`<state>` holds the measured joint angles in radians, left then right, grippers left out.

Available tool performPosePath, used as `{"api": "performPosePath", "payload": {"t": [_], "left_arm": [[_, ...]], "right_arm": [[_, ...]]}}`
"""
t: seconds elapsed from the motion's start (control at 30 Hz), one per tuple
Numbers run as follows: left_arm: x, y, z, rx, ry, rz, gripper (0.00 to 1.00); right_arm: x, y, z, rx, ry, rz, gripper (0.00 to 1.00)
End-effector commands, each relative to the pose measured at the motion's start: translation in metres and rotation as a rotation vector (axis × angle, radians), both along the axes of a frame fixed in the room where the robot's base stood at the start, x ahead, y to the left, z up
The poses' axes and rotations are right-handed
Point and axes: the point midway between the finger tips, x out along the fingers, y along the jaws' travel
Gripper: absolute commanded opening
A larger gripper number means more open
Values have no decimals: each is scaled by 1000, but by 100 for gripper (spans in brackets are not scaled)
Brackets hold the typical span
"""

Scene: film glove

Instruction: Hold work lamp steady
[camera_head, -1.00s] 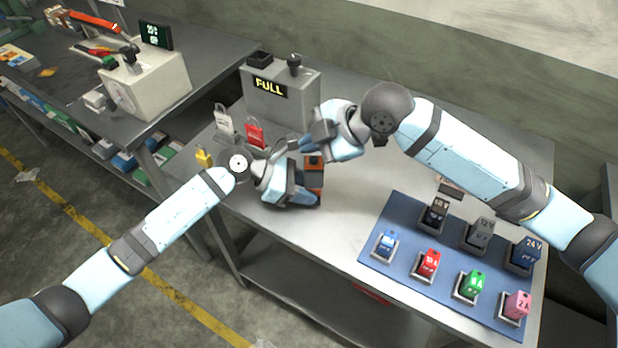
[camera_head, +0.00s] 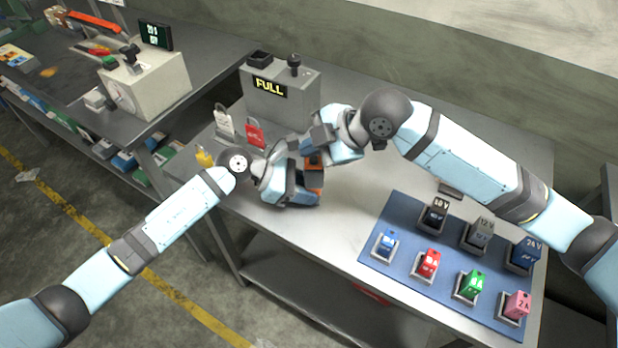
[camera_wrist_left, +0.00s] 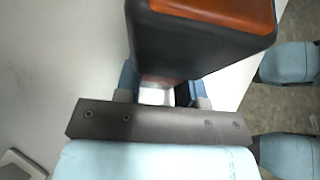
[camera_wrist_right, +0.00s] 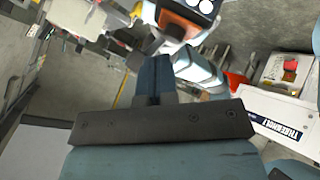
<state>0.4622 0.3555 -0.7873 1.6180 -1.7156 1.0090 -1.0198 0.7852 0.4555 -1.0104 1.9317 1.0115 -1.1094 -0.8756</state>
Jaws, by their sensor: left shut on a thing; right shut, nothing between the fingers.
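The work lamp is an orange and black block (camera_head: 314,161), largely covered by my grippers in the head view. My left gripper (camera_head: 306,183) is shut on it over the bench. In the left wrist view its dark body with an orange face (camera_wrist_left: 205,45) sits between the fingers. In the right wrist view its orange edge and round white spots (camera_wrist_right: 185,17) show at the top. My right gripper (camera_head: 309,142) is shut and empty, just above and behind the lamp; its closed fingers show in its wrist view (camera_wrist_right: 154,80). I cannot tell whether they touch the lamp.
A grey box with a FULL sign (camera_head: 281,98) stands behind the grippers. Red (camera_head: 255,134) and white (camera_head: 225,125) tags and a yellow item (camera_head: 205,157) lie to the left. A blue mat (camera_head: 375,258) holds several coloured blocks at right. The bench between (camera_head: 350,205) is clear.

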Motion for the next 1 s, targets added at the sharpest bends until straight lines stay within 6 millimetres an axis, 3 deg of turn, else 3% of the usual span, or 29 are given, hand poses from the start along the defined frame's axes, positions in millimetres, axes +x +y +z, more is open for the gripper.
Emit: {"api": "performPosePath", "payload": {"t": [1.0], "left_arm": [[0,0,-1,1,0,-1,23]], "right_arm": [[0,0,-9,0,0,0,0]]}}
